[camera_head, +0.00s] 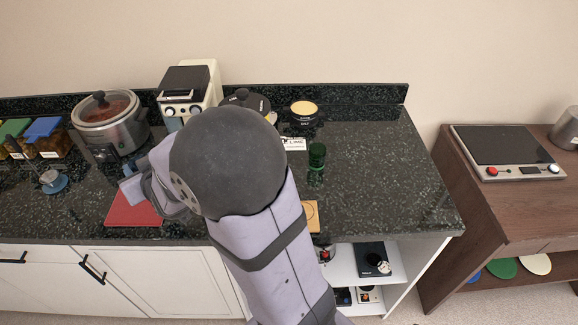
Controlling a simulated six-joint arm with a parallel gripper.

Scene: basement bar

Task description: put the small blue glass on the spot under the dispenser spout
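The cream and black machine (200,92) at the back of the counter looks like the dispenser; its spot under the spout is too small to make out. A small bluish-grey shape (173,124) shows at its front lower left; I cannot tell whether it is the blue glass or part of the machine. My gripper (126,178) is at the left end of my arm, above or beside the red mat (133,208). It is seen from behind and partly hidden by my wrist, so its opening and anything in it cannot be made out.
A slow cooker (117,127), lidded containers (47,138) and a blue-based stemmed object (54,181) stand left. The counter's right end (385,175) is clear.

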